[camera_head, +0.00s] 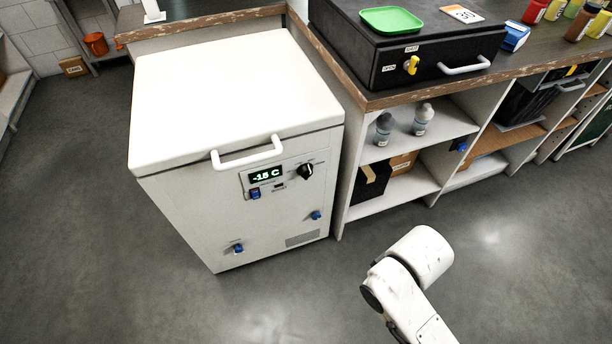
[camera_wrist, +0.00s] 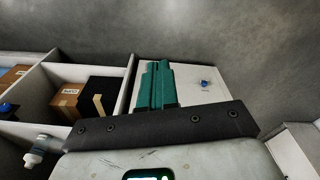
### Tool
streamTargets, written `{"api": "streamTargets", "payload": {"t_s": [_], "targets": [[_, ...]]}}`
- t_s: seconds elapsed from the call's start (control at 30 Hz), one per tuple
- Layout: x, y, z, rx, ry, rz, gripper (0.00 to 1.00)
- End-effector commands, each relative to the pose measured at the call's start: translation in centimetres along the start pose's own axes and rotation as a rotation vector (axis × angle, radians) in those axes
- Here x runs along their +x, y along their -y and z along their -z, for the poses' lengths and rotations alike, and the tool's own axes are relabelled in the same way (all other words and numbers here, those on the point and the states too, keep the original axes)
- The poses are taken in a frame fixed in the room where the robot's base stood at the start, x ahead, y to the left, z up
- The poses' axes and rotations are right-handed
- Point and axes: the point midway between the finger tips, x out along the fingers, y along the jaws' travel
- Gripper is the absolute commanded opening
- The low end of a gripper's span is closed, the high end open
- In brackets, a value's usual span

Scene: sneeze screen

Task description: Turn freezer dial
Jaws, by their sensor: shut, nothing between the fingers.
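The white chest freezer (camera_head: 235,95) stands left of centre in the head view with its lid shut. Its black dial (camera_head: 306,170) is on the front panel, right of a lit display (camera_head: 265,174) reading -15 C. In the wrist view my gripper (camera_wrist: 157,64) has its teal fingers shut together and empty. Beyond them is a white panel, apparently the freezer front (camera_wrist: 190,75), with a blue knob (camera_wrist: 204,83). The fingers appear apart from it. The dial cannot be made out in the wrist view. The head view shows my white arm, but not the gripper's fingers.
A counter (camera_head: 350,78) with open shelves stands right of the freezer, holding a black case (camera_head: 345,38) and a green tray (camera_head: 391,20). Bottles and a cardboard box (camera_wrist: 66,97) sit on the shelves. A white handle (camera_head: 248,157) sticks out above the dial. The floor in front is clear.

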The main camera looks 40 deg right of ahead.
Motion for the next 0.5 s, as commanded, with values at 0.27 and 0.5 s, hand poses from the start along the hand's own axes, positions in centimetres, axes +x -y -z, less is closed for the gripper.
{"api": "streamTargets", "payload": {"t_s": [0.27, 0.5], "targets": [[0.00, 0.00, 0.00, 0.000, 0.000, 0.000, 0.00], [0.94, 0.34, 0.92, -0.006, -0.033, 0.016, 0.15]]}}
